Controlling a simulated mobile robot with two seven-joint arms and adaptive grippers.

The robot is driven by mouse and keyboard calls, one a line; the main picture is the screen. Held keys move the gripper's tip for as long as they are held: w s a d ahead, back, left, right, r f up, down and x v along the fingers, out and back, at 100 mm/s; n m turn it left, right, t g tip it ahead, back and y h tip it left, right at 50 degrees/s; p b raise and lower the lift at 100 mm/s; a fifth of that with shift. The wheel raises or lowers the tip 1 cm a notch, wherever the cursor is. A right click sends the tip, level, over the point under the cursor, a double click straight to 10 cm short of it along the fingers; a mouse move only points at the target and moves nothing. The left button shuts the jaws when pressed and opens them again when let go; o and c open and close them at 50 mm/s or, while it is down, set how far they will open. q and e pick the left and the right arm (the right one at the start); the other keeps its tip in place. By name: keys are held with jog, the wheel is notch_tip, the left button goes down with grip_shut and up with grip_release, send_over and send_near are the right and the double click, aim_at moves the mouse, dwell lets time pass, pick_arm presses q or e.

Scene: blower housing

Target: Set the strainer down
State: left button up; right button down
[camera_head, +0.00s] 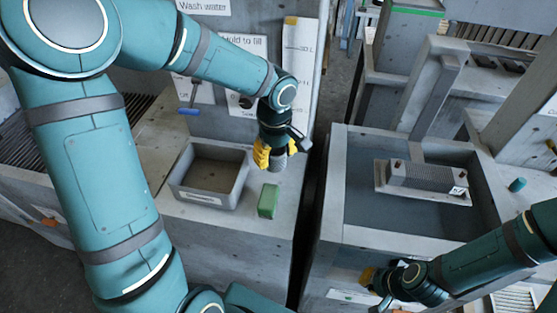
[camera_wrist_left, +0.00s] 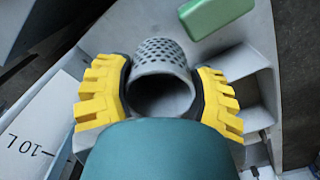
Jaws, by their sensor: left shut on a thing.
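The strainer (camera_wrist_left: 162,62) is a grey cylinder with rows of small holes, seen large in the left wrist view. My left gripper (camera_wrist_left: 160,95) has its yellow fingers on both sides of it and is shut on it. In the head view the left gripper (camera_head: 268,155) holds the strainer (camera_head: 279,162) by the counter, to the right of a grey bin. Whether the strainer touches the counter cannot be told. My right gripper (camera_head: 368,277) is at the lower right, in front of the sink block; its finger opening is not clear.
The grey bin (camera_head: 177,187) stands left of the strainer. A green block (camera_head: 268,201) lies on the counter just in front of it. A panel with signs and a scale (camera_head: 300,60) rises behind. A basin (camera_head: 340,215) at right holds a finned grey part (camera_head: 425,178).

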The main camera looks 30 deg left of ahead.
aim_at(278, 150)
pick_arm(q)
jog(key=w, duration=0.1)
jog(key=w+f, duration=0.1)
jog(key=w+a, duration=0.1)
jog(key=shift+w+f, duration=0.1)
jog(key=shift+f, duration=0.3)
jog(key=shift+d+f+b, duration=0.1)
jog(key=shift+f+b, duration=0.55)
jog(key=shift+f, duration=1.75)
jog(key=shift+w+f, duration=0.2)
jog(key=shift+w, duration=0.05)
jog(key=shift+s, duration=0.1)
